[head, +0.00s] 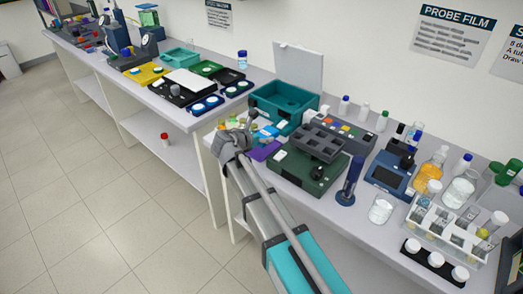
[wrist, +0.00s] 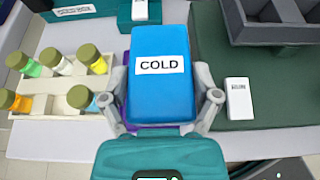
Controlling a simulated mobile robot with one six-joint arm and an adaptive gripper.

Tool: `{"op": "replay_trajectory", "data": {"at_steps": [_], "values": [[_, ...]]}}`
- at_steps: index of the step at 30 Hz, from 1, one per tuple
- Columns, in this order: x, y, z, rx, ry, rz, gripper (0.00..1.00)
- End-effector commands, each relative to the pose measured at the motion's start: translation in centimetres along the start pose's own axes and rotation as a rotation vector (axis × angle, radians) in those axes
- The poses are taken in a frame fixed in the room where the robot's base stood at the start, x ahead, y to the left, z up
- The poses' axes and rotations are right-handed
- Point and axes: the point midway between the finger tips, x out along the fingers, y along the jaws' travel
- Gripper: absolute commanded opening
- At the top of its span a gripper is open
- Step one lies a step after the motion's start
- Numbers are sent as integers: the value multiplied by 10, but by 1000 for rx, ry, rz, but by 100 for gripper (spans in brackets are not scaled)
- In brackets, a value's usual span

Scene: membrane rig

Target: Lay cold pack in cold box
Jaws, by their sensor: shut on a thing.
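A blue cold pack (wrist: 160,95) labelled COLD is held between the two fingers of my gripper (wrist: 162,104) in the wrist view. The fingers press on its left and right sides. A purple surface shows partly beneath it. In the head view my gripper (head: 240,136) is over the front edge of the bench, beside a purple mat (head: 262,151). The teal cold box (head: 283,102) stands open behind it with its pale lid (head: 298,66) raised. The box's labelled front wall (wrist: 100,12) shows at the top of the wrist view. The pack is outside the box.
A cream rack (wrist: 70,102) with several coloured vials stands left of the pack. A dark green case (head: 304,172) with a grey compartment tray (head: 318,142) on it stands to the right. A small white labelled block (wrist: 238,97) lies on the green case. Bottles and instruments crowd the bench farther right.

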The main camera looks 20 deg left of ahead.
Motion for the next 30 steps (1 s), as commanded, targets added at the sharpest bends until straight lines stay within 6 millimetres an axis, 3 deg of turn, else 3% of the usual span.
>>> {"op": "replay_trajectory", "data": {"at_steps": [6, 22, 30], "values": [[16, 13, -15, 0, 0, 0, 24], [19, 15, -16, 0, -1, 0, 24], [30, 22, -31, 0, -1, 0, 24]]}}
